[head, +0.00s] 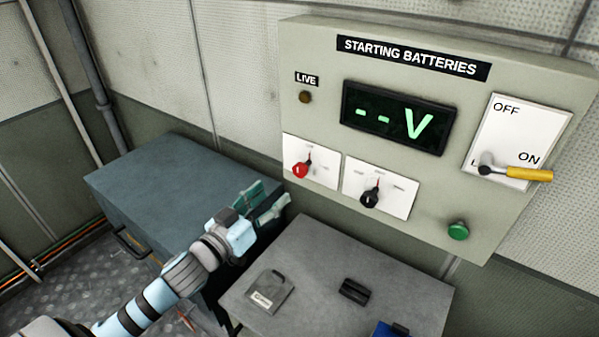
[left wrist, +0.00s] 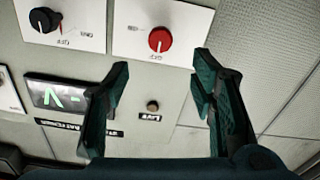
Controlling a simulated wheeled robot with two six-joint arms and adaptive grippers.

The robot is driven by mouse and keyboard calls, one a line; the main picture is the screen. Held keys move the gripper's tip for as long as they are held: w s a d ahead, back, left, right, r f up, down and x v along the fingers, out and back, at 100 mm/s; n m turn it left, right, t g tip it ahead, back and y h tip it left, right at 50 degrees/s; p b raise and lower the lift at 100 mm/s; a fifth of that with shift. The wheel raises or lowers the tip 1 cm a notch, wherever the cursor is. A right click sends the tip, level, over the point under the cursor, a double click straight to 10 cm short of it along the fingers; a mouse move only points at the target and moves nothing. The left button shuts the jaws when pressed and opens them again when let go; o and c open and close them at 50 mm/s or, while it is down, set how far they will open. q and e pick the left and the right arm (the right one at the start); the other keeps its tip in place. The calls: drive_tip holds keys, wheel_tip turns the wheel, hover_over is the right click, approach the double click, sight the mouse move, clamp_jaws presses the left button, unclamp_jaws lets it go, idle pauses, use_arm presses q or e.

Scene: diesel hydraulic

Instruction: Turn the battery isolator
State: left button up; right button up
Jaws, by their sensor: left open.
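The starting batteries panel (head: 330,70) carries a red rotary knob (head: 300,170) on a white plate at its lower left. In the left wrist view the red knob (left wrist: 159,40) appears beyond the fingertips, its pointer toward an OFF label. A black rotary knob (head: 370,196) is to its right. At the panel's right a lever with a yellow handle (head: 529,174) lies sideways by the ON mark. My left gripper (head: 266,200) is open and empty, below and left of the red knob, apart from it. Its two fingers show in the left wrist view (left wrist: 160,75). My right gripper is out of view.
The display (head: 398,117) shows "--V". The LIVE lamp (head: 305,97) looks dark. A green button (head: 458,231) sits at the panel's bottom. Below are a blue-grey cabinet (head: 170,180) and a grey table (head: 330,255) bearing a padlock-shaped item (head: 268,290) and a black item (head: 354,291).

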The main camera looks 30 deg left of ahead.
sight(297, 173)
use_arm(q)
drive_tip(key=w+b, duration=0.1)
drive_tip(key=w, duration=0.3)
drive_tip(key=w+d+b, duration=0.1)
drive_tip(key=w, duration=0.3)
drive_tip(key=w+b, duration=0.1)
drive_tip(key=w, duration=0.3)
drive_tip(key=shift+d+f, duration=0.25)
drive_tip(key=shift+d, duration=0.05)
drive_tip(key=shift+w+d+r, duration=0.1)
drive_tip(key=shift+w, duration=0.15)
